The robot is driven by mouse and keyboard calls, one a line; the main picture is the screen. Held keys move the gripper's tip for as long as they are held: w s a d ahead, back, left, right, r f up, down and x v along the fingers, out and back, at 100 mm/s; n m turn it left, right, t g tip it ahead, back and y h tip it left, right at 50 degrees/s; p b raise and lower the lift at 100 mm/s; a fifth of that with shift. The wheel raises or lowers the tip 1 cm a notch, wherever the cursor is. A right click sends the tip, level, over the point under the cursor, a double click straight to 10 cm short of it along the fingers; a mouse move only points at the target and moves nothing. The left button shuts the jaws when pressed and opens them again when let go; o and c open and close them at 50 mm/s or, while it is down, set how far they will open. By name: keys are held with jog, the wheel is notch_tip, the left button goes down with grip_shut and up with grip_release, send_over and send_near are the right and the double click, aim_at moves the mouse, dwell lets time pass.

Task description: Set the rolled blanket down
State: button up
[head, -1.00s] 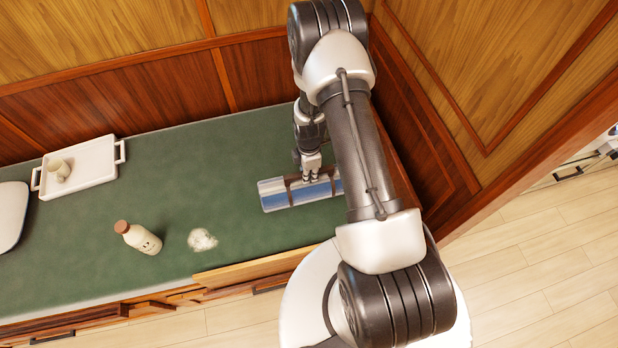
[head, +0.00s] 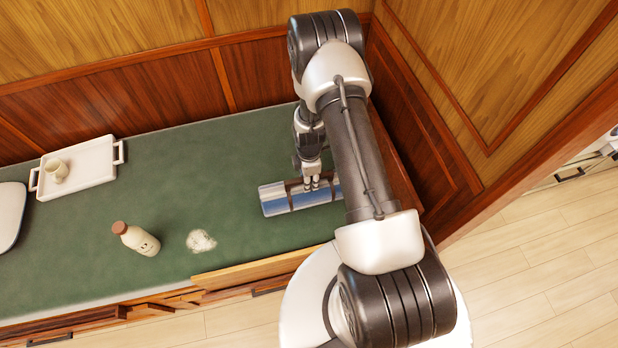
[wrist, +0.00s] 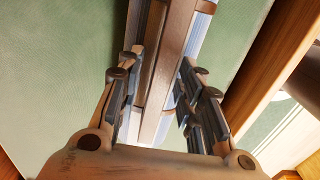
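The rolled blanket (head: 277,199) is a blue and white roll with brown straps. It lies level over the right part of the green bench top (head: 190,170), on it or very close above it; I cannot tell which. My gripper (head: 312,184) points down at the roll's middle from above. In the wrist view, the fingers of my gripper (wrist: 155,68) stand on either side of the roll (wrist: 165,60), close against its sides. They look shut on it. My arm hides part of the roll's right end.
A white tray (head: 93,171) with a cup (head: 57,170) stands at the back left. A bottle with a brown cap (head: 137,239) and a pale crumpled patch (head: 201,241) are left of the roll. Wooden walls (head: 420,120) close the back and right.

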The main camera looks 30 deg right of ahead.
jog(key=s+a+r+m+t+p, duration=0.15)
jog(key=r+m, duration=0.25)
jog(key=r, duration=1.6)
jog(key=s+a+r+m+t+p, duration=0.1)
jog(key=s+a+r+m+p, duration=0.15)
jog(key=r, duration=1.65)
jog(key=s+a+r+m+t, duration=0.1)
jog(key=s+a+r+m, duration=0.1)
jog(key=s+r+m, duration=0.2)
jog(key=s+a+r+m+t, duration=0.1)
jog(key=s+a+r+m, duration=0.2)
jog(key=s, duration=1)
notch_tip(320, 180, up, 5)
jog(key=shift+r+m, duration=0.15)
jog(key=shift+m, duration=1)
jog(key=shift+s, duration=0.15)
